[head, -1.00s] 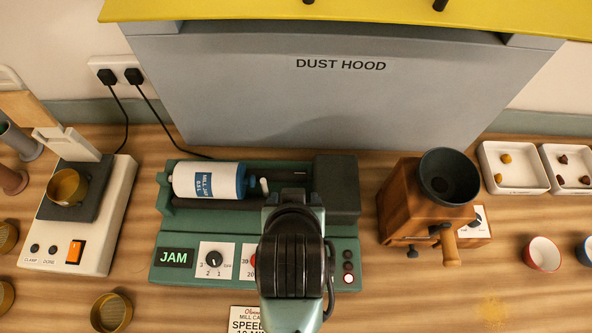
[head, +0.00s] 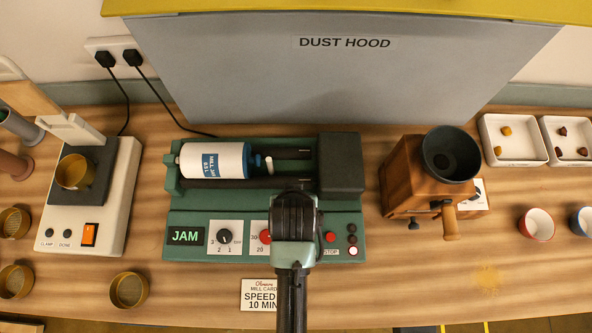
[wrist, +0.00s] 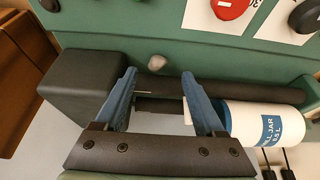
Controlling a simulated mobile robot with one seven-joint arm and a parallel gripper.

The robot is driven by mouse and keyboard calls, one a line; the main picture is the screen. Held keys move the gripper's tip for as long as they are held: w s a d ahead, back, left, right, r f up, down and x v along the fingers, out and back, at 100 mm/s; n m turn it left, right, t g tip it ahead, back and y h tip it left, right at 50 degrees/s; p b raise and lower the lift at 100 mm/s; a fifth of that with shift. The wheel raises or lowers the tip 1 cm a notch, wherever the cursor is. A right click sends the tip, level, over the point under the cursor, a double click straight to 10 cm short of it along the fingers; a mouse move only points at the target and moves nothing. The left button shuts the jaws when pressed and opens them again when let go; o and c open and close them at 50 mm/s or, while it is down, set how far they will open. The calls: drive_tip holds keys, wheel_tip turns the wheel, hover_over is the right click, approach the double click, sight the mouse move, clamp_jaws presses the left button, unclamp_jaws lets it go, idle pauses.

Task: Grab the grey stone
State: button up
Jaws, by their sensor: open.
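A small grey stone (wrist: 156,61) shows in the wrist view on the green mill, beside the dark roller and near the black block. In the head view I cannot see it; my arm covers part of the mill there. My gripper (wrist: 159,74) has two blue fingers spread apart, with nothing between them. The stone shows just past the fingertips, between their lines. I cannot tell the height gap. My fingertips are hidden in the head view.
The mill (head: 190,220) carries a white jar (head: 213,161) on its rollers, beside the fingers in the wrist view. A dark block (head: 341,165) rises at its right end. A wooden grinder (head: 410,185) stands further right, and the dust hood (head: 340,85) behind.

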drive_tip(key=shift+d+p+x, duration=0.2)
drive_tip(key=shift+p+x, duration=0.1)
drive_tip(key=shift+x, duration=1.8)
drive_tip(key=shift+w, duration=0.1)
drive_tip(key=shift+c, duration=0.2)
clamp_jaws()
